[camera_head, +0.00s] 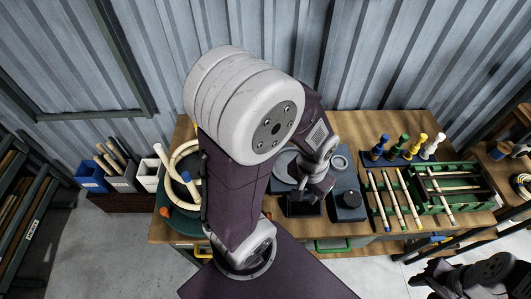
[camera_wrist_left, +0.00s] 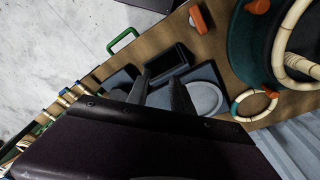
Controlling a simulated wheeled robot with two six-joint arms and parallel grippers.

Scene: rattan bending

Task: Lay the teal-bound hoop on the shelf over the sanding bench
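A small pale hoop (camera_wrist_left: 254,118) with a teal binding and an orange patch lies on the wooden bench beside the dark teal drum in the left wrist view. I cannot pick it out in the head view, where my left arm covers that part of the bench. My left gripper (camera_head: 308,190) hangs over the middle of the bench; in the left wrist view its fingers (camera_wrist_left: 160,84) are apart with nothing between them, to one side of the hoop. My right gripper (camera_head: 420,279) is at the lower right, dark and partly cut off. I cannot identify the shelf over the sanding bench.
Larger rattan rings (camera_head: 187,150) stand on the teal drum (camera_head: 171,205) at the left. Colored bottles (camera_head: 404,148) and a green rack of rods (camera_head: 455,195) fill the right end. Another bench (camera_head: 505,165) stands at the far right. Bins (camera_head: 92,178) are at the left.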

